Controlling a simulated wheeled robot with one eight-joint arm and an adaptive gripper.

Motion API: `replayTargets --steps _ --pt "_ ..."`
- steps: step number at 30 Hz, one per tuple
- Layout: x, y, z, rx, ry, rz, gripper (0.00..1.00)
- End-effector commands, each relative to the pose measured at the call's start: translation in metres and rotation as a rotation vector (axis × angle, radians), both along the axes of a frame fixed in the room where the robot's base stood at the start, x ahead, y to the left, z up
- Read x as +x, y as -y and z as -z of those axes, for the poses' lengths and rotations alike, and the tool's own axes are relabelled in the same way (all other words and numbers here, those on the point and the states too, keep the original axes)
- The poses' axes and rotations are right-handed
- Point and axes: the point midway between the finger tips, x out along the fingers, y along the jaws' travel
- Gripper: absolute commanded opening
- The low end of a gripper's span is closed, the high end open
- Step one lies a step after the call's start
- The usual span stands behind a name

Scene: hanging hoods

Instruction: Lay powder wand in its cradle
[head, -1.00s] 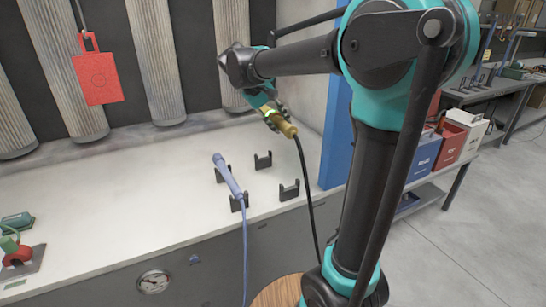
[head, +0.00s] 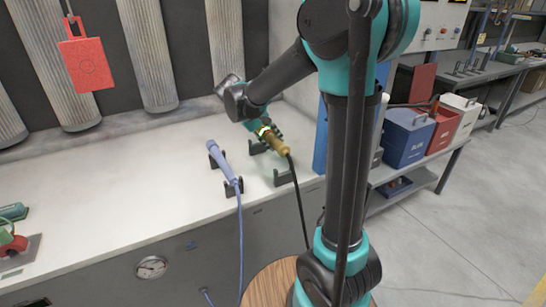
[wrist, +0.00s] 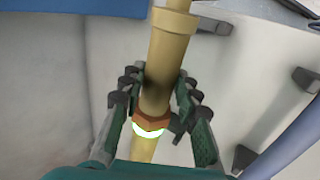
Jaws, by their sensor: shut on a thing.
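A brass-coloured wand (head: 274,142) with a black hose at its lower end is held by my gripper (head: 266,131). In the wrist view the wand (wrist: 168,55) lies lengthwise between the fingers (wrist: 160,95), which are shut on it near a hex collar and a glowing ring. An empty cradle of two dark brackets stands on the bench, its rear bracket (head: 258,147) and front bracket (head: 284,178) close to the wand. The wand appears above them; whether it touches is unclear. One bracket (wrist: 212,24) shows right of the wand in the wrist view.
A blue-violet wand (head: 226,166) with a blue hose lies in another bracket pair left of the empty cradle. A blue post (head: 321,145) stands at the right bench end. A red tag (head: 87,64) hangs at upper left. The bench's left middle is clear.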

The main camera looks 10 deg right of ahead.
Motion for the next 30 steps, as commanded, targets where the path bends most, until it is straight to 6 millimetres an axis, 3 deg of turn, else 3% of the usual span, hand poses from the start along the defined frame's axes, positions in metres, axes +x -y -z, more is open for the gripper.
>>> replayTargets --steps 18,26,27,30 --pt "0.0 0.0 0.066 -0.001 0.0 0.0 0.0" --pt "0.0 0.0 0.069 0.0 0.0 0.0 0.0" --pt "0.0 0.0 0.069 0.001 -0.001 -0.001 0.36" --pt "0.0 0.0 0.069 0.001 -0.001 -0.001 0.49"
